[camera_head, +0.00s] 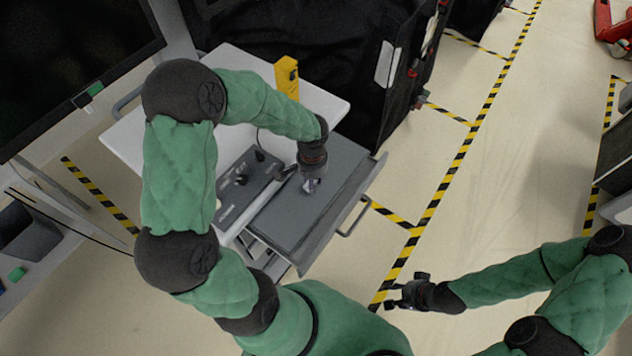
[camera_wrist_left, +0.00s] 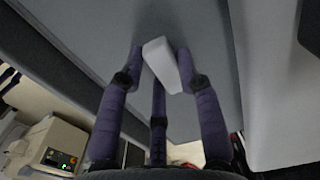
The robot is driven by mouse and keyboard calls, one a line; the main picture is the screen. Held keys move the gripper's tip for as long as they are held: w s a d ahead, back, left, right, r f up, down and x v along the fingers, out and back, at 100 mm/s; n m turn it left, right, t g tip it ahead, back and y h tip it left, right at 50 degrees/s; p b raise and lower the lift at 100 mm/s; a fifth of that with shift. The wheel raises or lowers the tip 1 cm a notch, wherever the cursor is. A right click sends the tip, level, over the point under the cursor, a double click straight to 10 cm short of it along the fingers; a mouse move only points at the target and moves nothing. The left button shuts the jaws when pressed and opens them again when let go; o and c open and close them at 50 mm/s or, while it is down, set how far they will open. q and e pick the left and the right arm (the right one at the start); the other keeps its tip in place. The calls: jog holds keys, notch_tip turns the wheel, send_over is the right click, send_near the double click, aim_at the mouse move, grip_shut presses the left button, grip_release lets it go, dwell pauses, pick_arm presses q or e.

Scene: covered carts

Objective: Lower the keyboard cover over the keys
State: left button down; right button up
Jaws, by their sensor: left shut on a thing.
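A flat grey panel (camera_head: 345,165), which looks like the keyboard cover, is on the white cart. No keys can be seen. My left gripper (camera_head: 311,184) is over this panel, its arm reaching across the cart from the left. In the left wrist view, the fingers of my left gripper (camera_wrist_left: 160,68) are closed around a small white handle (camera_wrist_left: 163,62) in front of a broad grey surface (camera_wrist_left: 190,25). I cannot tell the panel's exact tilt. My right gripper (camera_head: 405,293) hangs over the floor at the right, fingers spread and empty.
The white cart (camera_head: 232,68) carries a yellow device (camera_head: 286,78) and a grey unit (camera_head: 240,190) beside the panel. A black covered cart (camera_head: 345,50) stands behind. A dark monitor (camera_head: 70,60) is at upper left. Striped floor (camera_head: 455,165) is clear on the right.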

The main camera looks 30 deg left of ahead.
pick_arm(q)
jog(key=shift+f+b, duration=0.75)
jog(key=shift+f, duration=0.05)
jog(key=shift+f, duration=0.1)
jog(key=c, duration=0.8)
grip_release()
notch_tip(320, 180, up, 12)
